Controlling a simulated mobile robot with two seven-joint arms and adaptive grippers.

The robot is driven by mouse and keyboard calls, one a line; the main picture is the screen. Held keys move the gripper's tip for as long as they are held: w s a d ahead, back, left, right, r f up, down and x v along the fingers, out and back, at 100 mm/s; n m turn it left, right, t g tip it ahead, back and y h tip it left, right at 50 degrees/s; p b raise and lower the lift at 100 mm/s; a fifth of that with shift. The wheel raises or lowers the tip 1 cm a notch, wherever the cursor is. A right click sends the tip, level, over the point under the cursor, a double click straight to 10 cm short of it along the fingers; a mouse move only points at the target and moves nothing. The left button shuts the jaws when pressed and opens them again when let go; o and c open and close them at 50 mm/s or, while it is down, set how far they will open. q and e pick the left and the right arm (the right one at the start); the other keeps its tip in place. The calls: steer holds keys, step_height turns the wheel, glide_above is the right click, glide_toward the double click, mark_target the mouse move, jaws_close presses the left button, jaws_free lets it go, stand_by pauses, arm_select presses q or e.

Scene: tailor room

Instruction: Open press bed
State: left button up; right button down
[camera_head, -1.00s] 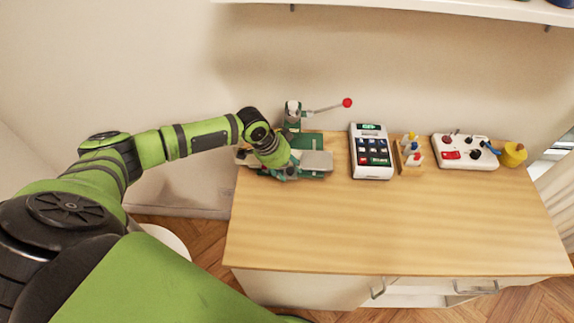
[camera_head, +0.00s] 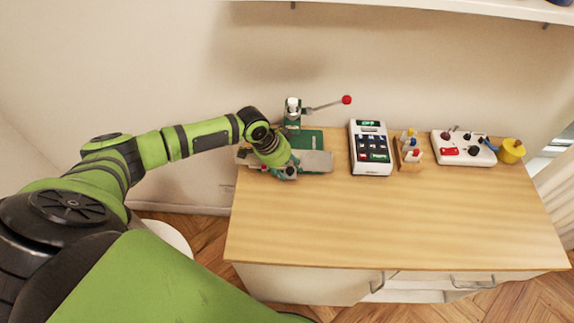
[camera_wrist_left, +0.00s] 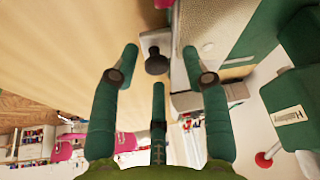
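The press (camera_head: 293,115) is a green machine at the back left of the table, with a lever ending in a red ball (camera_head: 346,100). Its bed has a grey plate (camera_head: 318,161) and a green part. My left gripper (camera_head: 284,173) is over the left front of the press and covers part of it. In the left wrist view my left gripper (camera_wrist_left: 160,62) has its green fingers spread apart. A black knob (camera_wrist_left: 156,63) on a grey plate lies between or just beyond the fingertips; I cannot tell whether they touch it. My right gripper is not in view.
To the right of the press stand a white keypad device (camera_head: 370,148), a wooden stand with coloured pegs (camera_head: 409,152), a white control box (camera_head: 463,149) and a yellow spool (camera_head: 511,151). The front of the wooden table (camera_head: 390,225) is clear. A shelf (camera_head: 420,8) hangs above.

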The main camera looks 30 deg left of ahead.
arm_select(q)
steer(key=shift+r, duration=0.15)
steer(key=v, duration=1.2)
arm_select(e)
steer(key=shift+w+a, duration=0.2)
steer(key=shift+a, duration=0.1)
arm_select(q)
steer(key=shift+s, duration=0.1)
